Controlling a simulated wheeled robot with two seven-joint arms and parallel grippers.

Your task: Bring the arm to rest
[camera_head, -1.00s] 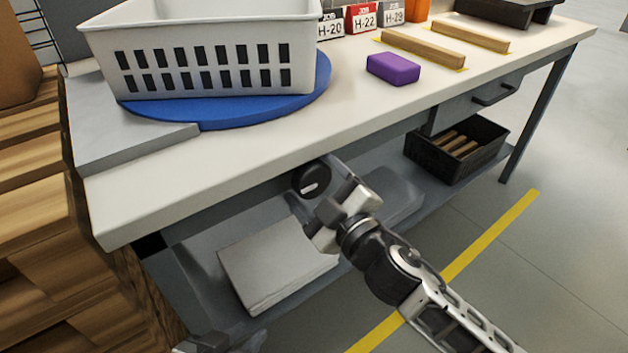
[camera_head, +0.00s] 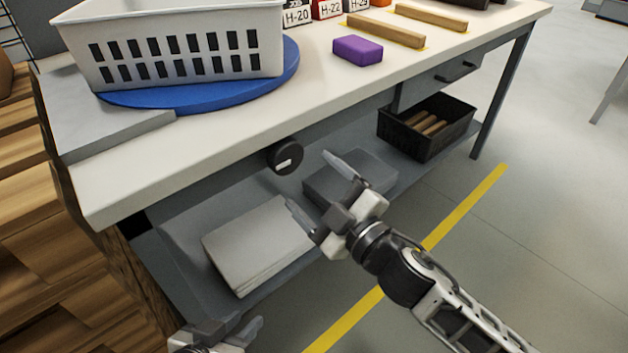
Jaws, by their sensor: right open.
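My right gripper (camera_head: 319,188) is in front of the workbench, below the level of its top. Its two fingers are spread apart with nothing between them. It is apart from the round black knob (camera_head: 286,157) at the bench's front, which lies up and left of it in the picture. My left gripper (camera_head: 246,322) shows only in part at the bottom edge; its fingertips point right and its opening is unclear. The white workbench (camera_head: 190,150) has a lower shelf behind the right gripper.
On the bench are a white slotted basket (camera_head: 180,55) on a blue disc (camera_head: 200,95), a purple block (camera_head: 357,50) and wooden strips (camera_head: 385,30). A black bin (camera_head: 405,135) and a pale stack (camera_head: 258,245) are on the shelf. Wooden pallets (camera_head: 40,230) stand left.

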